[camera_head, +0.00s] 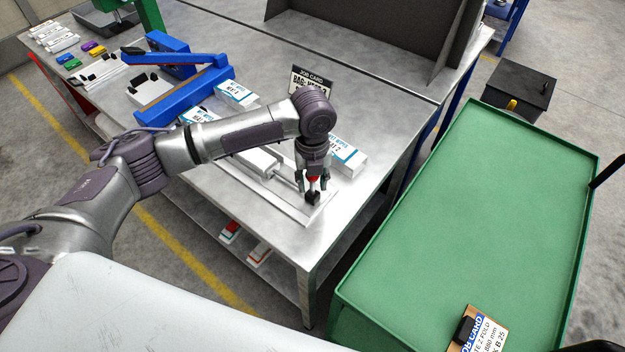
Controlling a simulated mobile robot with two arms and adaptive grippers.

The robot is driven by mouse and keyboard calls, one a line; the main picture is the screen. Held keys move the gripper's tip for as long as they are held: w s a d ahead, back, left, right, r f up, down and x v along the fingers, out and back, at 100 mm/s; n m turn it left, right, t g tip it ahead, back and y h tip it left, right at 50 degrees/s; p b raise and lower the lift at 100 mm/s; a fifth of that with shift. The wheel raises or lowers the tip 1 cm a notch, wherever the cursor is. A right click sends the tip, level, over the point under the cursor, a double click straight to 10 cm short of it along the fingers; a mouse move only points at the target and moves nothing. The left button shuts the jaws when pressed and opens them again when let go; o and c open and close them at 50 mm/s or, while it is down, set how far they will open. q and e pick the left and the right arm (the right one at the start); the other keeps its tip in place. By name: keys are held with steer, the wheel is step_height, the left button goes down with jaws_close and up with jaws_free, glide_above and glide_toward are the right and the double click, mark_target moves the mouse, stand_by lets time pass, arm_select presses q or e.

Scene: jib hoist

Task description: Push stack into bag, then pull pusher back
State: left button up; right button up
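My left gripper (313,188) points down over the front of the metal table, at the black knob (313,199) of the pusher. Its fingers stand either side of a small red part above the knob; I cannot tell whether they grip it. The pusher's rod (287,178) runs back-left from the knob to a pale block (258,161) in a low tray-like guide (262,193). My arm hides part of the area behind, and I cannot make out the stack or the bag for certain. My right gripper is not in view.
White-and-blue wipes packs lie right of the gripper (349,157) and behind my arm (238,95). A blue clamp-like device (180,95) is back left. A green cart top (460,220) at right is mostly clear.

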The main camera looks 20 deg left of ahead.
arm_select(q)
steer(key=shift+f, duration=0.5)
jaws_close()
